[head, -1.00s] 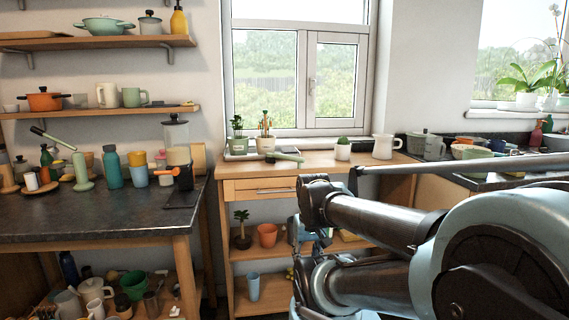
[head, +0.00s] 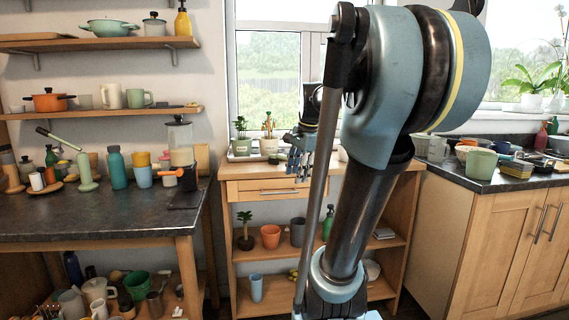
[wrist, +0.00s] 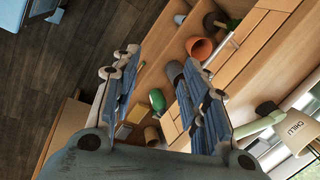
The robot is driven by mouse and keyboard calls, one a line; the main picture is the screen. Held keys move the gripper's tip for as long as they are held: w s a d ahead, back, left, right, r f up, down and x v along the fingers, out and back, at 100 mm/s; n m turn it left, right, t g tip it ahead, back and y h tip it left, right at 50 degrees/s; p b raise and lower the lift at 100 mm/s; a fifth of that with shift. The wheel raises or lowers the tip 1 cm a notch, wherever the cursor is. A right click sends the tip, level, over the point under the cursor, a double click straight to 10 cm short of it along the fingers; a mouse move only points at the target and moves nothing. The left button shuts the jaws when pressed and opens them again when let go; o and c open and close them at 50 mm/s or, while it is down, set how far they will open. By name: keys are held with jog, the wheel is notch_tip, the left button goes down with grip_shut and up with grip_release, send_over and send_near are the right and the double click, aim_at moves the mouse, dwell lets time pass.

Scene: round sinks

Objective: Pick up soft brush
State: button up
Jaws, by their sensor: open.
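A pale green handled tool (wrist: 256,126) with a dark end, which looks like the soft brush, lies on the wooden table top (wrist: 287,62) at the right of the wrist view, beside a white pot marked CHILLI (wrist: 298,134). In the head view my arm and gripper hide most of that spot.
Potted plants (head: 268,144) stand at the back of the table under the window. Its lower shelves hold an orange pot (head: 270,237) and a green bottle (head: 328,224). A crowded dark counter (head: 70,215) is at left; a sink counter (head: 500,180) is at right.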

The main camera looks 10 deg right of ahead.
jog(key=w+d+r+m, duration=0.2)
jog(key=w+r+m, duration=0.55)
jog(key=w, duration=0.35)
jog(key=m+y, duration=0.2)
jog(key=m, duration=0.4)
send_near(284, 158)
jog(key=shift+t, duration=0.3)
jog(key=f, duration=0.1)
jog(key=w+f, duration=0.1)
jog(key=w+a+f, duration=0.1)
jog(key=f, duration=0.1)
jog(key=shift+w+f, duration=0.15)
jog(key=shift+w, duration=0.05)
jog(key=shift+x, duration=2.75)
jog(key=shift+s+a, duration=0.1)
jog(key=shift+s, duration=0.05)
grip_shut()
